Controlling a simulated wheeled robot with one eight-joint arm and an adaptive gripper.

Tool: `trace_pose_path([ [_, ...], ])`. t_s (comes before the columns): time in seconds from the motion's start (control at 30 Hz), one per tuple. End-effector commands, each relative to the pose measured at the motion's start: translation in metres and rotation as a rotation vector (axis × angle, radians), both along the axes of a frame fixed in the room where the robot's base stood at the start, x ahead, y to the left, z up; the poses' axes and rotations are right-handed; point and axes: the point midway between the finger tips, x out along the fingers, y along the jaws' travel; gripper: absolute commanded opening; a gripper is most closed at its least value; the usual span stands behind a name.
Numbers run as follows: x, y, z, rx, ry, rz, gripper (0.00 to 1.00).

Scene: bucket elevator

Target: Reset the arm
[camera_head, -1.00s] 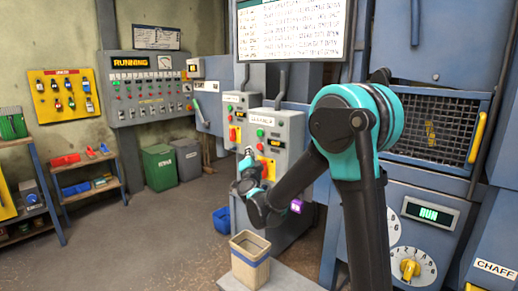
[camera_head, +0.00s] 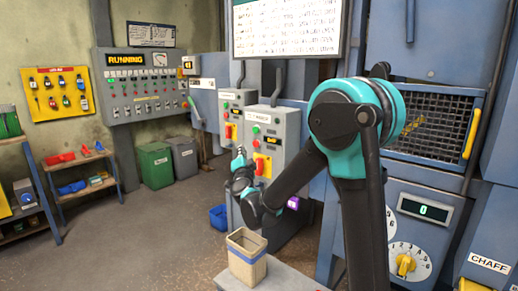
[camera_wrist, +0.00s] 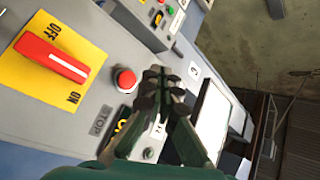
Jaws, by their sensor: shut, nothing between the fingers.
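My gripper (camera_head: 240,153) is shut and empty, held in front of the nearer grey control box (camera_head: 283,133) in the head view. In the wrist view my gripper (camera_wrist: 155,85) points along the box face, its fingertips together near the red stop button (camera_wrist: 126,80). I cannot tell whether they touch anything. The red on/off switch (camera_wrist: 52,57) on its yellow plate lies left of the button in that view. The arm bends down from a large teal joint and reaches left to the box.
A tan bin (camera_head: 246,255) stands on a pale platform below my arm. A blue bin (camera_head: 218,216) is on the floor behind it. The machine with a mesh window (camera_head: 433,125) and a display reading 0 (camera_head: 425,208) stands close on the right. Floor at left is open.

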Motion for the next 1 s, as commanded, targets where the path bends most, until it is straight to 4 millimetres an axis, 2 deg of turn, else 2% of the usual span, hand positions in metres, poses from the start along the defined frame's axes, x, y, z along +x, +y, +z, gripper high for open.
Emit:
trace_pose_path([
  [0.17, -0.022, -0.023, -0.005, -0.178, 0.038, 0.116, 0.00],
  [0.27, -0.046, -0.043, -0.028, -0.336, 0.108, 0.203, 0.00],
  [0.37, -0.077, -0.069, -0.063, -0.492, 0.214, 0.277, 0.00],
  [0.47, -0.115, -0.103, -0.108, -0.638, 0.355, 0.334, 0.00],
  [0.7, -0.215, -0.193, -0.206, -0.880, 0.727, 0.396, 0.00],
  [0.8, -0.260, -0.229, -0.239, -0.942, 0.887, 0.402, 0.00],
  [0.9, -0.300, -0.259, -0.263, -0.983, 1.026, 0.400, 0.00],
  [1.0, -0.331, -0.280, -0.278, -1.007, 1.133, 0.396, 0.00],
])
